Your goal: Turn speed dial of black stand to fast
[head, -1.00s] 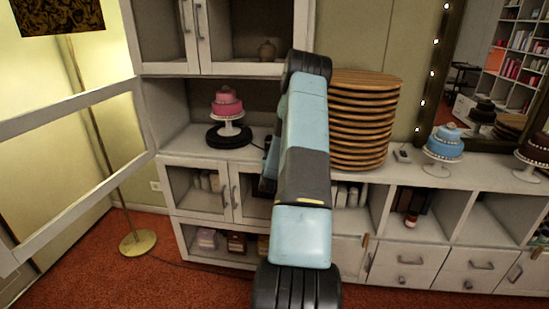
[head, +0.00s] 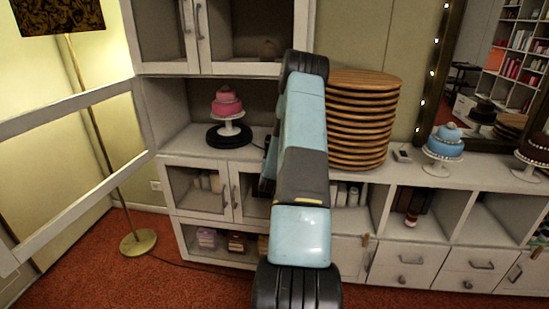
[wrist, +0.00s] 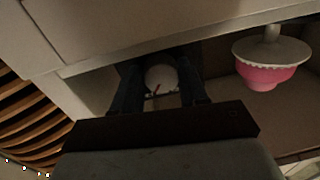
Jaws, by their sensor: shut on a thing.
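The black stand (head: 229,137) is a low round turntable on the left of the counter in the head view. A pink two-tier cake (head: 227,101) on a white pedestal stands on it; the cake also shows at the right of the wrist view (wrist: 266,76). My gripper is shut on this dial. In the head view my arm hides the gripper and the dial.
A tall stack of round wooden boards (head: 361,120) stands close to the right of my arm. A blue cake (head: 445,141) on a white stand is farther right. Upper cabinets (head: 235,35) overhang the black stand. A floor lamp (head: 138,241) stands at left.

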